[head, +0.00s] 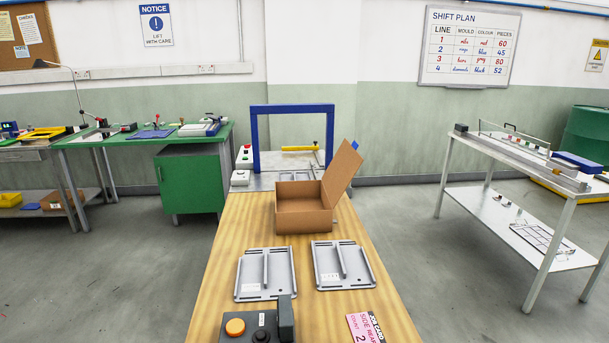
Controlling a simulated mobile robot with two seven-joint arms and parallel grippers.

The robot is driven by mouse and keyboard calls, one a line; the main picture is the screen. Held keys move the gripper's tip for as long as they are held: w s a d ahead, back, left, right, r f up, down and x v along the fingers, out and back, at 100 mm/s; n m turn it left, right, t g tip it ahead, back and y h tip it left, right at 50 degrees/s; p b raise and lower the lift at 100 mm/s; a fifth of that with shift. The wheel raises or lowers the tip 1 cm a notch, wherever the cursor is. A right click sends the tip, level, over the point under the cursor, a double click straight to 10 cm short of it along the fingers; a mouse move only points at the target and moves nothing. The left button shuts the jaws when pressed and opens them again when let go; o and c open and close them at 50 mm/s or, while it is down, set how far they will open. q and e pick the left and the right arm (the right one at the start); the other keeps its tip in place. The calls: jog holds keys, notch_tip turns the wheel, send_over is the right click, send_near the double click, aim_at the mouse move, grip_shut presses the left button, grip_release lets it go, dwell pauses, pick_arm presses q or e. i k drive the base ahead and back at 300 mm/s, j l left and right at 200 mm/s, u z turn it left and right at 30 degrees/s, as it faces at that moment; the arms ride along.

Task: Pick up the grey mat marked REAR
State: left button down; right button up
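Two flat grey pieces lie side by side on the wooden table, a left one (249,268) and a right one (327,262). Each has a raised bar down its middle, slots along its edges and a small pale patch near the front. I cannot read any marking on either, so I cannot tell which one, if either, is the mat marked REAR. A pink job card (366,330) at the table's front right reads SIDE REAR and COUNT 2. Neither of my grippers is in view.
An open cardboard box (304,221) stands behind the grey pieces, before a blue gantry frame (293,108). A control box with an orange button (236,326) and a dark upright block (286,318) stand at the front. Bare wood (325,310) lies between block and card.

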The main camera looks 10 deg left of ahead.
aim_at(285, 176)
jog(key=u, duration=1.15)
jog(key=i+j+u, duration=0.1)
jog(key=j, duration=0.35)
jog(key=i+j+u, duration=0.15)
jog(key=j, duration=0.25)
jog(key=i+j+u, duration=0.1)
jog(key=i+j, duration=0.15)
jog(key=j, duration=0.15)
jog(key=i+j+u, duration=0.1)
jog(key=j, duration=0.3)
jog(key=i+j, duration=0.3)
jog(key=i, duration=0.25)
jog(key=i+j+z, duration=0.1)
jog(key=i+j, duration=0.2)
jog(key=i, duration=0.25)
jog(key=i+z, duration=0.6)
jog(key=z, duration=0.15)
jog(key=i+j+z, duration=0.1)
jog(key=i+z, duration=0.6)
jog(key=i+j+z, duration=0.1)
jog(key=z, duration=0.3)
jog(key=i+j+z, duration=0.2)
jog(key=z, duration=0.15)
